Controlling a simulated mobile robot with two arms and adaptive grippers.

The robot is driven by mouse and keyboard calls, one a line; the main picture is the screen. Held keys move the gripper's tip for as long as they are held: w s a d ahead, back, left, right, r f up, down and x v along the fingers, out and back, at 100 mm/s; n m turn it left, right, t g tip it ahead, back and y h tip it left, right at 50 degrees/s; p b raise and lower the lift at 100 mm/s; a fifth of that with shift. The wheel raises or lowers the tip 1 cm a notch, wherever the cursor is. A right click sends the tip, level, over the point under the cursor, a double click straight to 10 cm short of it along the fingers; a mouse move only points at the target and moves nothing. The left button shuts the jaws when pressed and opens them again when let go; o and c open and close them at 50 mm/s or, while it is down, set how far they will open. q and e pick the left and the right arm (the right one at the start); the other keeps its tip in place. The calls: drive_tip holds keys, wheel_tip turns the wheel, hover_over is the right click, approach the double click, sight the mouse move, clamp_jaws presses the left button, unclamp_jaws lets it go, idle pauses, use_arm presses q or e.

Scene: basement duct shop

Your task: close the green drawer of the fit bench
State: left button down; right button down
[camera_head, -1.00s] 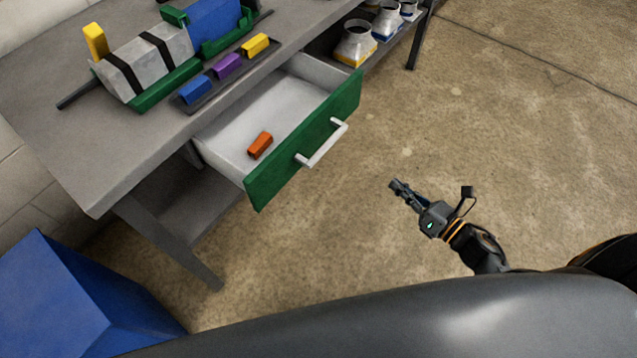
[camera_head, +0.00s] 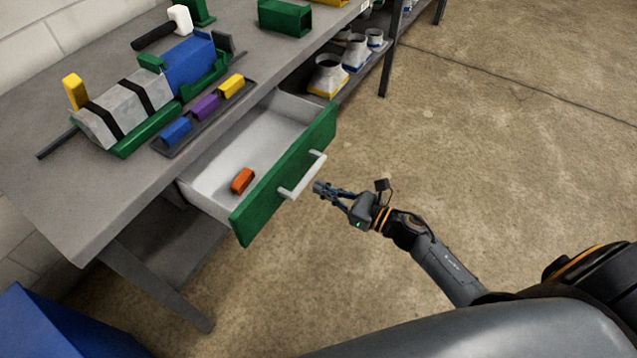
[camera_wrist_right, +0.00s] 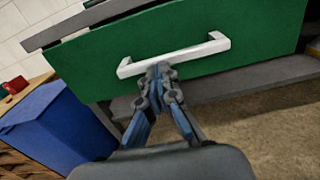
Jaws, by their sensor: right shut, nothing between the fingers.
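The green drawer (camera_head: 262,208) of the fit bench (camera_head: 92,215) stands pulled out, with its pale inside showing. An orange block (camera_head: 242,181) lies in it. A white bar handle (camera_head: 302,177) is on its front. My right gripper (camera_head: 318,187) is shut and empty, with its tips close to the handle's right side in the head view. In the right wrist view the gripper (camera_wrist_right: 158,70) overlaps the middle of the white handle (camera_wrist_right: 175,55) on the green front (camera_wrist_right: 225,18). I cannot tell whether it touches. My left gripper is not in view.
On the bench top are a grey and blue duct piece (camera_head: 120,112) in green cradles and a dark tray with blue, purple and yellow blocks (camera_head: 205,107). Metal duct fittings (camera_head: 328,73) stand on the lower shelf. A blue bin (camera_head: 50,325) is at lower left. Floor at right is clear.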

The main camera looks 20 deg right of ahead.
drive_tip(key=shift+x, duration=0.8)
